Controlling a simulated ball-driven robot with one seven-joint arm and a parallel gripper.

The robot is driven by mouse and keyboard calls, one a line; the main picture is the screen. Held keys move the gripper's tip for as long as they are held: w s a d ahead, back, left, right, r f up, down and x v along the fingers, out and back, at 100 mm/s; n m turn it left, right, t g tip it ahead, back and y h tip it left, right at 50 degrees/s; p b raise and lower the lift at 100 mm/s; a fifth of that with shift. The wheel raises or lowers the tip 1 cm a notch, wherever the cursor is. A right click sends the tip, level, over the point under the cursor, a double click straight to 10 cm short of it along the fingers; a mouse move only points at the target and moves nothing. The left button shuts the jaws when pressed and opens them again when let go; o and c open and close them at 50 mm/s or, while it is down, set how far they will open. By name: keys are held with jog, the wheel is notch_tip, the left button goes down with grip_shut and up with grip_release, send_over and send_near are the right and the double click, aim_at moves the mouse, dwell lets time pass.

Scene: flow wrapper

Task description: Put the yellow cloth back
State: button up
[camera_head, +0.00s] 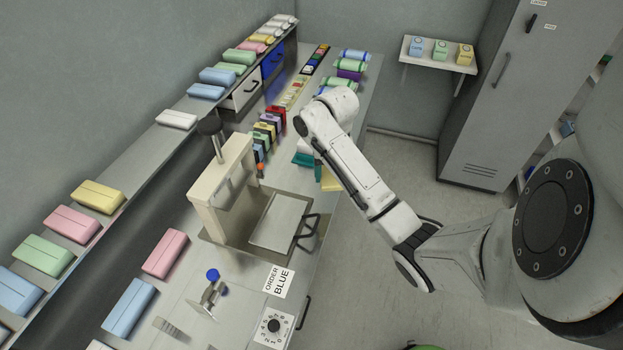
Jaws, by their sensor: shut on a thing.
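A yellow patch (330,182), which looks like the yellow cloth, shows at the counter's right edge, just below my forearm. The forearm covers part of it, so I cannot tell whether it lies on the counter or is held. My arm reaches in from the right and bends over this spot.
A cream press (224,183) with a flat metal plate (279,222) stands left of the cloths. Coloured packs (268,130) line the counter behind. Wrapped packs fill the left shelf (148,143). A grey cabinet (487,100) and clear floor (400,150) lie right.

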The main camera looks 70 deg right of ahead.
aim_at(311, 185)
jog(key=shift+w+f, duration=0.3)
jog(key=shift+f, duration=0.15)
jog(key=w+d+f+b, duration=0.1)
jog(key=w+b, duration=0.1)
jog(key=b, duration=0.1)
jog(key=w+d+f+b, duration=0.1)
jog(key=d+b, duration=0.1)
jog(key=shift+w+f+b, duration=0.35)
jog(key=shift+w+b, duration=0.05)
jog(key=w+d+f, duration=0.1)
jog(key=f, duration=0.1)
jog(key=w+d+f+p, duration=0.1)
jog(key=w, duration=0.1)
jog(key=shift+d+f, duration=0.1)
jog(key=shift+f, duration=0.25)
jog(key=shift+w+d+f, duration=0.3)
jog(key=shift+w+f, duration=0.1)
jog(key=shift+f, duration=1.85)
jog(key=shift+f, duration=0.2)
jog(key=o, duration=1)
jog(key=shift+r, duration=0.1)
